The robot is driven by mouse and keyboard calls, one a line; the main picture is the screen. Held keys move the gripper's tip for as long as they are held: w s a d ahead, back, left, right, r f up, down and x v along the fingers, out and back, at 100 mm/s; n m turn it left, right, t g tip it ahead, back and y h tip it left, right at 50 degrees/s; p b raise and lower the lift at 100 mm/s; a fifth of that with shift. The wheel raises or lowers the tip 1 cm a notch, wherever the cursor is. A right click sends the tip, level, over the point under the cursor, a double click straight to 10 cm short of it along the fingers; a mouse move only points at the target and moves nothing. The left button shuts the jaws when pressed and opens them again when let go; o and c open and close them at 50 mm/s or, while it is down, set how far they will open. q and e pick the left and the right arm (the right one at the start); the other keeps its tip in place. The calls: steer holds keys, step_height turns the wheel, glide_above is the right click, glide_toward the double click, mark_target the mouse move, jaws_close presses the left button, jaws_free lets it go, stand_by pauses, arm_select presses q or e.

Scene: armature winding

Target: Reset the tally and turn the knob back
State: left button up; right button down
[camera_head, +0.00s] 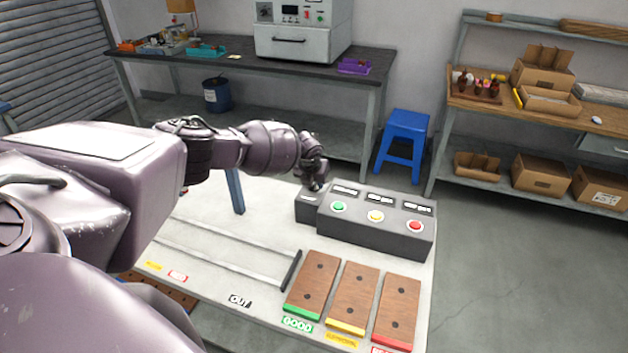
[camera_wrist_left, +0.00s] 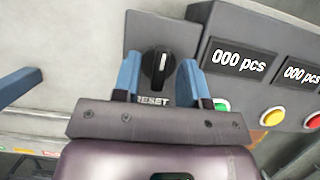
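The black knob (camera_wrist_left: 158,66) sits on a dark panel above the word RESET in the left wrist view, its white line pointing close to straight up. My left gripper (camera_wrist_left: 158,78) is open, with one blue finger on each side of the knob; whether they touch it I cannot tell. The tally box (camera_head: 376,224) carries green, yellow and red buttons. Two of its displays, the left one (camera_wrist_left: 239,58) and its neighbour (camera_wrist_left: 303,72), read 000 pcs. In the head view my left gripper (camera_head: 315,184) is over the small box at the tally's left end and hides the knob.
Three wooden boards (camera_head: 353,298) with green, yellow and red ends lie at the front of the white table (camera_head: 210,287). Two rails (camera_head: 230,250) run along the table to a dark bar. A blue stool (camera_head: 404,140), a workbench (camera_head: 225,64) and shelves (camera_head: 500,105) stand behind.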

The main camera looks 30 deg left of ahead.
arm_select(q)
steer(key=shift+r, duration=0.1)
steer(key=v, duration=1)
steer(key=shift+r, duration=0.3)
steer(key=shift+s, duration=0.1)
stand_by(0.3)
